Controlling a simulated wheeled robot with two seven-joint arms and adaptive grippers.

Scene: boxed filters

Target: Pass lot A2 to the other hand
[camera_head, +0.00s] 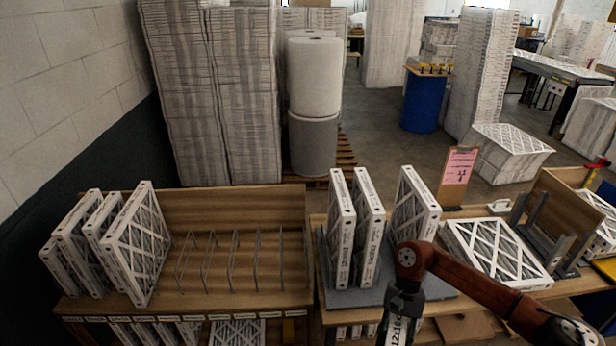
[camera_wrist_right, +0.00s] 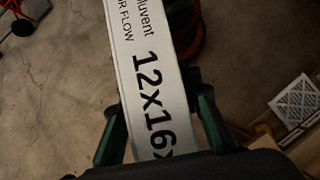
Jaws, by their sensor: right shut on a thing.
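My right gripper (camera_head: 402,304) hangs below my red arm at the bottom of the head view, in front of the right bench. It is shut on a white boxed filter (camera_head: 397,334), whose lower part is cut off by the frame. In the right wrist view the dark green fingers (camera_wrist_right: 160,118) sit on either side of the filter's white edge (camera_wrist_right: 146,60), which is printed "12x16x". I cannot read a lot mark on it. My left gripper is not in view.
Upright filters (camera_head: 342,225) stand on a grey base on the right bench. A wooden rack (camera_head: 245,205) on the left has filters at its left end and empty wire dividers beside them. A pink card (camera_head: 459,166) stands behind the bench; a filter (camera_head: 497,251) lies flat at right.

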